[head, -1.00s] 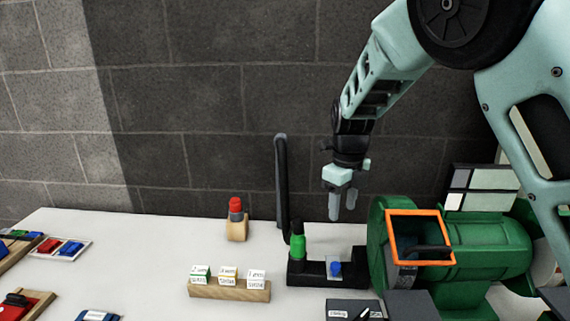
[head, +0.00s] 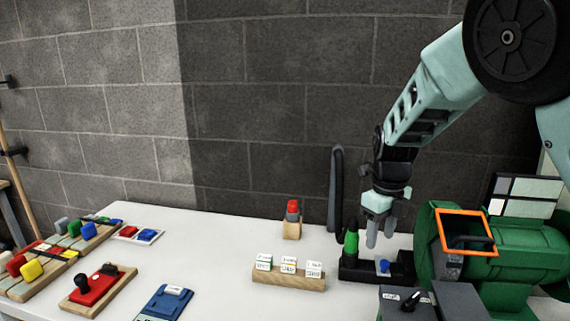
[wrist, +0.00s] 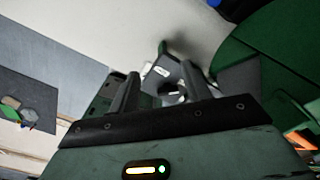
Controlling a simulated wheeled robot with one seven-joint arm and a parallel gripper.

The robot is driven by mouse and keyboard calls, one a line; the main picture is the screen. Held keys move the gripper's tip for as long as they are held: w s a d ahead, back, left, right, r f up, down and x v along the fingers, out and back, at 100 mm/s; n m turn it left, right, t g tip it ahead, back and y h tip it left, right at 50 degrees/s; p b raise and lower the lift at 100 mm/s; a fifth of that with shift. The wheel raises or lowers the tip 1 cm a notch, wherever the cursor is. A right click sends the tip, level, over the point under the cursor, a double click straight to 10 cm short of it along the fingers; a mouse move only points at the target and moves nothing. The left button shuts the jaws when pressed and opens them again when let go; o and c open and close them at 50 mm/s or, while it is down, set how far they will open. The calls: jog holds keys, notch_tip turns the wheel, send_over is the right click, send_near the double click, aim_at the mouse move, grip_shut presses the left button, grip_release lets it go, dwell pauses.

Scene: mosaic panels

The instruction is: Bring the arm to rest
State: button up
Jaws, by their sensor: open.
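My gripper (head: 380,238) hangs from my pale green arm with its fingers pointing down. It is above the black stand (head: 362,268) that bears a green bottle-like piece (head: 351,243) and a blue knob (head: 384,266). The fingers are apart, with nothing held between them. In the wrist view the two fingers (wrist: 165,85) stand apart over a dark object with a small white label. Whether the fingertips touch the stand cannot be told.
A green machine (head: 520,250) with an orange frame (head: 466,232) stands close to the right of my gripper. A wooden block with labelled cubes (head: 288,279) and a red-topped piece (head: 292,209) stand left. Panels with coloured blocks (head: 50,260) lie far left.

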jog(key=s+a+r+n+y, duration=0.1)
jog(key=s+a+n, duration=0.3)
jog(key=s+n, duration=0.55)
jog(key=s+a+r+n+y, duration=0.1)
jog(key=s+a+n, duration=0.3)
jog(key=s+n, duration=0.6)
jog(key=s+n+h, duration=0.1)
jog(key=s+n, duration=1.2)
jog(key=n, duration=0.4)
jog(key=shift+s+d, duration=0.2)
jog(key=shift+d, duration=0.1)
jog(key=shift+n, duration=0.25)
